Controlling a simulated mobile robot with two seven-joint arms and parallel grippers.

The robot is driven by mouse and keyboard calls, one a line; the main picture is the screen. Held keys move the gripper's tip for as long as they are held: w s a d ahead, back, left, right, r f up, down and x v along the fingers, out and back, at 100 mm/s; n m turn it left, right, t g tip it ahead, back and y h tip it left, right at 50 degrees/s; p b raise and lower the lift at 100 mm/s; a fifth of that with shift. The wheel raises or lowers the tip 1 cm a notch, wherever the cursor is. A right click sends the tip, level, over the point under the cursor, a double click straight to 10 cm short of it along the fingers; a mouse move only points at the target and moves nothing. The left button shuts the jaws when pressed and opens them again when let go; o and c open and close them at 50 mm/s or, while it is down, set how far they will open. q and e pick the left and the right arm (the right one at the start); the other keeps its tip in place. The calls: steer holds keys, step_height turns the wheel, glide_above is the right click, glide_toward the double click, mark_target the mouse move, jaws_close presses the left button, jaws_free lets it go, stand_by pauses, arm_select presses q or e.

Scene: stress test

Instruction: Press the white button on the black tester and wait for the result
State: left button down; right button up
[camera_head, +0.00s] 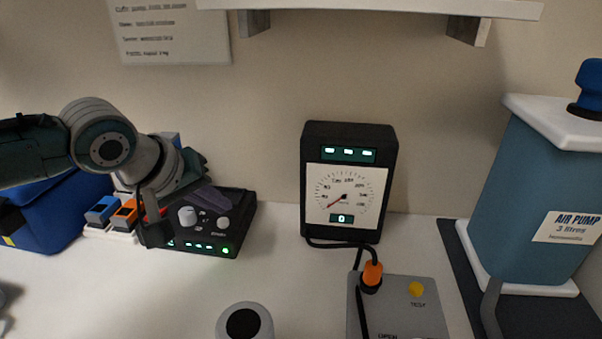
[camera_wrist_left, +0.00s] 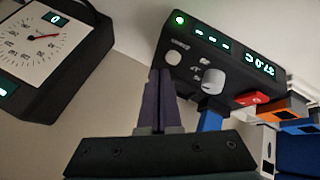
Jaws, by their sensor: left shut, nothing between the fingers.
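The black tester (camera_head: 240,212) sits against the wall at centre left, with green lights along its front. Its round white button (camera_head: 223,223) also shows in the left wrist view (camera_wrist_left: 173,57), beside a larger grey-white knob (camera_wrist_left: 213,80). My left gripper (camera_head: 228,206) is over the tester, its purple fingers together and empty. In the left wrist view its fingertips (camera_wrist_left: 162,73) are right by the white button. I cannot tell whether they touch it. The tester's display (camera_wrist_left: 260,67) is lit and appears upside down. My wrist hides the tester's left part in the head view. My right gripper is not in view.
A black dial gauge (camera_head: 350,128) stands upright to the right. A grey box (camera_head: 430,315) with a yellow button is in front of it. A blue air pump (camera_head: 530,190) stands far right. Orange and blue blocks (camera_head: 102,210) and a blue bag (camera_head: 50,205) are at left.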

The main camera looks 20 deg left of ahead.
mark_target(221, 224)
arm_select(q)
steer(key=shift+f, duration=0.1)
steer(key=shift+f, duration=0.35)
steer(key=shift+f+b, duration=0.35)
steer(key=shift+f, duration=0.15)
stand_by(0.8)
stand_by(0.3)
steer(key=shift+r+p, duration=0.9)
steer(key=shift+p, duration=0.2)
step_height(221, 224, up, 5)
steer(key=p, duration=0.5)
steer(key=shift+r+p, duration=0.1)
steer(key=shift+p, duration=0.25)
